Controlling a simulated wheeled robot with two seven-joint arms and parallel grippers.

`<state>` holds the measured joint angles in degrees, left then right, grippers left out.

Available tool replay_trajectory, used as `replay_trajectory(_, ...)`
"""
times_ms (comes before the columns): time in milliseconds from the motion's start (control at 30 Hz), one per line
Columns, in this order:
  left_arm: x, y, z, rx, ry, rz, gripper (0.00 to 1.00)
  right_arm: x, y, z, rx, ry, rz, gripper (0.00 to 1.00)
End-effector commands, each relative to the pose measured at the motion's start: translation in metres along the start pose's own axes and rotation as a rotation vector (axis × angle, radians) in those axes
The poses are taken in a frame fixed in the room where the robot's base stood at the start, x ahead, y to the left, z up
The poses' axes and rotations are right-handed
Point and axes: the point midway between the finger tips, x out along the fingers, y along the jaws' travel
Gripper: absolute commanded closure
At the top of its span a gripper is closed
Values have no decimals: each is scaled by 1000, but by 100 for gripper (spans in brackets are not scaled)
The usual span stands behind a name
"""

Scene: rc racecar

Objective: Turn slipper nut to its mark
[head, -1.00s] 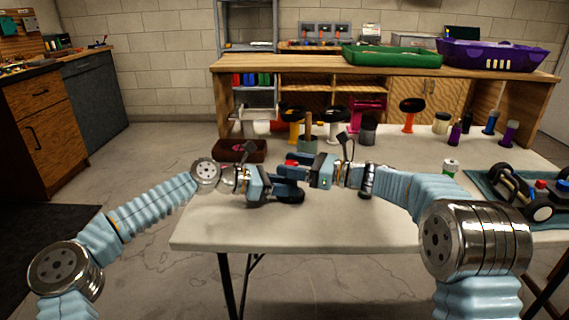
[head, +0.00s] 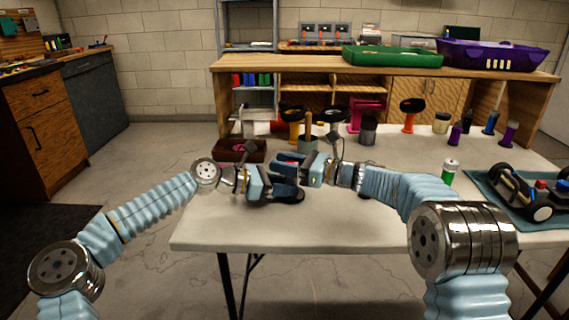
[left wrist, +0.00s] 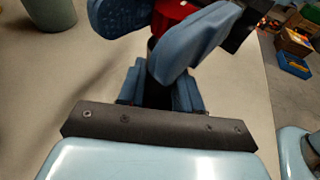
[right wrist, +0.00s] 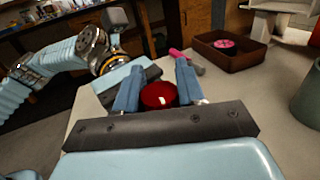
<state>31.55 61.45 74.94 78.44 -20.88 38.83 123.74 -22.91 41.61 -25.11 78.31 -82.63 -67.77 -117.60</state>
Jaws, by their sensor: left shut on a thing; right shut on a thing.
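My left gripper (head: 287,191) is low over the middle of the white table; its fingers (left wrist: 158,90) are shut on a dark, roughly cylindrical piece (left wrist: 152,62). My right gripper (head: 305,168) is just above it, and its blue fingers (right wrist: 157,85) are shut on a round, glossy red part (right wrist: 158,95). The red part also shows in the left wrist view (left wrist: 172,14) between the right fingers, at the upper end of the dark piece. I cannot tell which part is the slipper nut. No mark is visible; the fingers hide much of both parts.
A brown box (head: 226,155) with a pink item lies at the back left of the table (head: 330,232). A grey-green pot (head: 309,147) stands behind the grippers. A small car (head: 518,190) on a teal mat and a white-and-green can (head: 449,172) are at right. The table front is clear.

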Motion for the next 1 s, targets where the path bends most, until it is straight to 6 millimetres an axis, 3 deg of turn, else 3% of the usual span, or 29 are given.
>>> replay_trajectory(367, 1, 0, -3, -1, 5, -3, 92, -1, -3, 2, 3, -6, -178, 92)
replay_trajectory(1000, 1, -1, -3, -1, 6, -4, 92, -1, -9, -1, 10, 4, -750, 92)
